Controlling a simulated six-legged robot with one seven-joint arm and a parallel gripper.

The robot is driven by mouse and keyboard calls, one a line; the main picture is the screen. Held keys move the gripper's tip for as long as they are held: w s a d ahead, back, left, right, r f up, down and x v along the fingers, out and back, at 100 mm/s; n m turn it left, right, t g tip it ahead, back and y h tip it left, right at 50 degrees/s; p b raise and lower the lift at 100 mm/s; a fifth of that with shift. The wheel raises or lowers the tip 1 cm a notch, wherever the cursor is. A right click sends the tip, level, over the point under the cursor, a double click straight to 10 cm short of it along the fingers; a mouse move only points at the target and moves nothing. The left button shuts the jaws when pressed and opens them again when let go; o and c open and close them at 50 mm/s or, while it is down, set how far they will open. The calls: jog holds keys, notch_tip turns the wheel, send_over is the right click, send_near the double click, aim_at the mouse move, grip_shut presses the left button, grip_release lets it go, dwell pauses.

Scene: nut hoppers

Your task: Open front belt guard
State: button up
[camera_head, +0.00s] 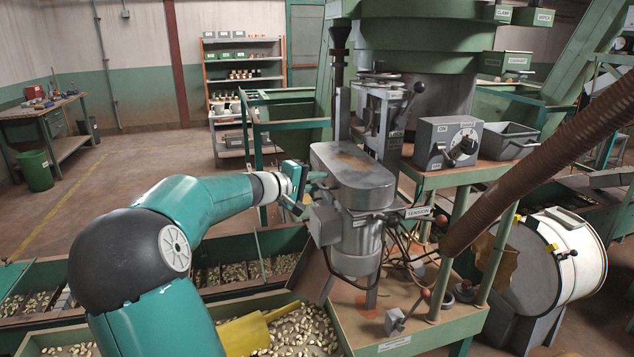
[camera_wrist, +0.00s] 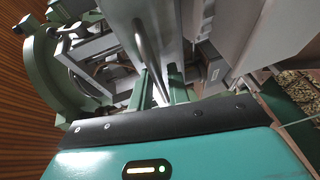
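The belt guard is a grey, rounded oblong cover (camera_head: 353,174) on the green machine stand, and it looks closed. My gripper (camera_head: 316,182) is at the left side of this cover, and its fingertips are partly hidden there. In the wrist view my green fingers (camera_wrist: 162,88) point toward a shiny metal bar (camera_wrist: 143,45) that runs beside a grey panel. The bar's end lies close to the fingers. I cannot tell whether they touch it or close on it.
A grey control box (camera_head: 448,143) with a knob and an open grey bin (camera_head: 507,140) stand right of the cover. A brown hose (camera_head: 540,165) crosses at the right. Nut-filled green hoppers (camera_head: 300,325) lie below my arm.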

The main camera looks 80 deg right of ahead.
grip_shut()
